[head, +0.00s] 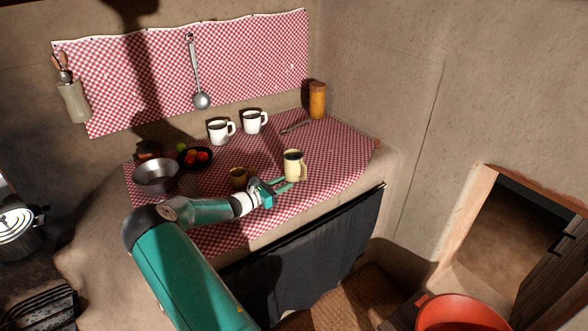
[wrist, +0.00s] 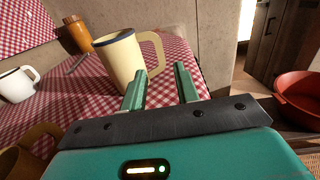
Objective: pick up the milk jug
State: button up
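The cream milk jug (head: 292,167) stands upright on the checked cloth near the counter's front edge. In the wrist view the jug (wrist: 119,62) has a dark blue rim, and its handle faces right. My gripper (head: 282,185) is low over the cloth beside the jug. In the wrist view its two green fingers (wrist: 161,72) are apart with nothing held between them. The jug's body is ahead and to the left, and its handle shows just beyond the left fingertip. I cannot tell whether finger and jug touch.
A brown mug (head: 238,178) stands close to my wrist. Two white mugs (head: 219,132) (head: 254,122), an orange canister (head: 317,100), a fruit bowl (head: 183,158) and a metal bowl (head: 157,177) stand farther back or left. The cloth right of the jug is clear.

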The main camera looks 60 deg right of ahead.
aim_at(305, 172)
jog(key=x, duration=1)
jog(key=shift+d+f, duration=0.1)
jog(key=shift+d, duration=0.35)
jog(key=shift+s, duration=0.1)
grip_shut()
dwell(0.7)
